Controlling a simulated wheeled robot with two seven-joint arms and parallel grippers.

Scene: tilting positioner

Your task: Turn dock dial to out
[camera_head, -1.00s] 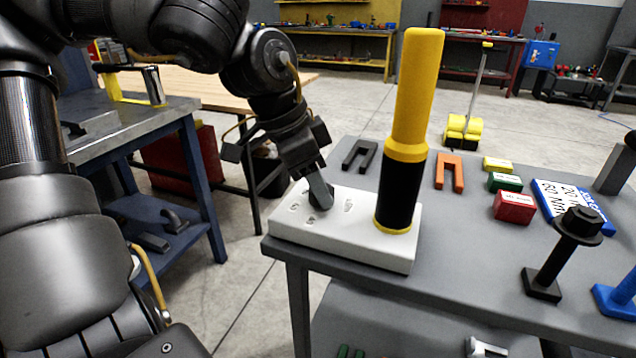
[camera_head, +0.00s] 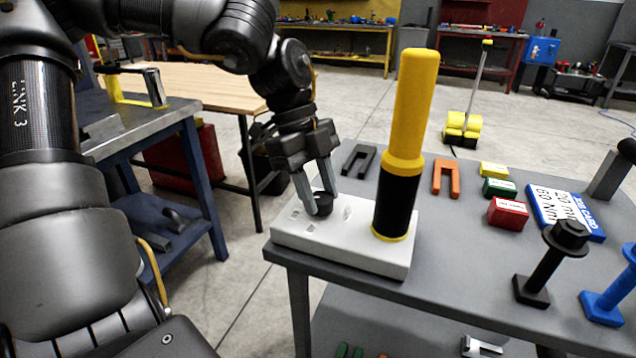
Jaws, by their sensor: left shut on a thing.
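The dock (camera_head: 340,243) is a white block on the near left corner of the grey table. A small dark round dial (camera_head: 323,203) sits on its top, with small pale marks around it. My left gripper (camera_head: 318,200) points down over the dock, its two fingers on either side of the dial and shut on it. The fingers hide part of the dial, and the marks are too small to read. A tall yellow and black tool (camera_head: 410,120) stands upright at the dock's right end, close to my gripper. My right gripper is not in view.
On the grey table (camera_head: 455,260) lie a black fork piece (camera_head: 358,158), an orange fork piece (camera_head: 446,178), yellow, green and red (camera_head: 507,213) blocks and a blue-white card (camera_head: 566,211). A black post (camera_head: 545,262) stands at right. A blue bench (camera_head: 190,150) is at left.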

